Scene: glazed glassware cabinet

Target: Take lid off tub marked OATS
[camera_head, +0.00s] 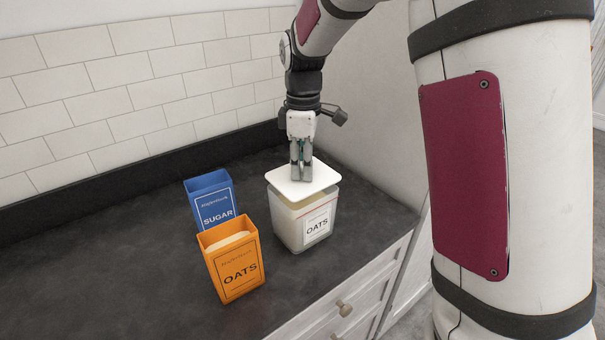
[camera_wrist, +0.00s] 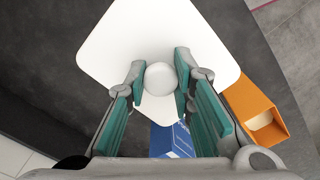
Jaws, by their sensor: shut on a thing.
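The white tub marked OATS (camera_head: 304,226) stands on the dark counter in the head view. Its square white lid (camera_head: 322,178) is over its top, with a cream strip showing between the lid and the tub's body. I cannot tell for sure whether the lid is clear of the rim all round. My gripper (camera_head: 301,174) points down onto the lid's middle. In the wrist view, my gripper (camera_wrist: 159,75) is shut on the lid's round white knob (camera_wrist: 160,80), one finger on each side. The lid (camera_wrist: 150,30) hides the tub there.
An orange open box marked OATS (camera_head: 235,270) and a blue open box marked SUGAR (camera_head: 212,205) stand left of the tub. A tiled wall (camera_head: 120,90) is behind. The counter (camera_head: 110,260) is clear at left.

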